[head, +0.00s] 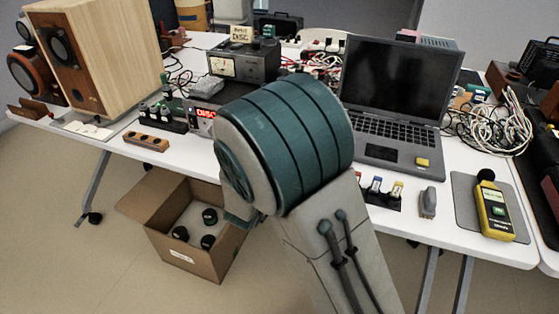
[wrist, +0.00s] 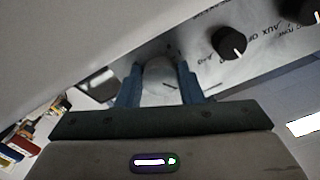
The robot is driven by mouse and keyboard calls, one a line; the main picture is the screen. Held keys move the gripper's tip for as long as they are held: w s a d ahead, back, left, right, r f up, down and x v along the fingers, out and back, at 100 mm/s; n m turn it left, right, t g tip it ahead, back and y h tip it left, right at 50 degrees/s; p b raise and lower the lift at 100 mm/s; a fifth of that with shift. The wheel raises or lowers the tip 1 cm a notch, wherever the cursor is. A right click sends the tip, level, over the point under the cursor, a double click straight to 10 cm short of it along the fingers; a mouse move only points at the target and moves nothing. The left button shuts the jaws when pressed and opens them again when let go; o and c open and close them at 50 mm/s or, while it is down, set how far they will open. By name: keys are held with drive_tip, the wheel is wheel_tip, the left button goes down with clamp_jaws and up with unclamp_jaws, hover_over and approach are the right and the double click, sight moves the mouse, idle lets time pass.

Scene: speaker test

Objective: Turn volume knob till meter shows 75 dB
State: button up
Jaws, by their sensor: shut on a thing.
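My gripper (wrist: 161,74) shows in the wrist view. Its two blue fingers are shut on a pale, rounded knob (wrist: 160,84) on a light grey panel (wrist: 204,72). The lettering by this knob is not readable, so I cannot tell its setting. A yellow handheld meter (head: 494,212) lies on a grey mat at the right of the table in the head view; its green screen is too small to read. A unit with a red lit display (head: 206,114) stands partly behind my arm. My gripper is hidden in the head view.
Black knobs (wrist: 230,43) sit on the panel right of my fingers. An open laptop (head: 400,90) stands right of my arm. A wooden speaker (head: 100,50) is at the left. A cardboard box (head: 185,255) is on the floor. Cables (head: 490,125) lie at the right.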

drive_tip(key=m+b, duration=0.1)
drive_tip(key=b, duration=0.1)
drive_tip(key=m+b, duration=0.2)
drive_tip(key=shift+f, duration=0.3)
drive_tip(key=shift+a+r+m+b, duration=0.1)
drive_tip(key=shift+r+m+b, duration=0.1)
drive_tip(key=shift+m+b, duration=1)
drive_tip(key=shift+r, duration=0.1)
drive_tip(key=o, duration=1)
drive_tip(key=shift+c, duration=0.2)
drive_tip(key=p+v, duration=0.2)
drive_tip(key=v, duration=1.1)
drive_tip(key=shift+s, duration=0.4)
drive_tip(key=shift+w+a+r, duration=0.1)
drive_tip(key=shift+r, duration=0.05)
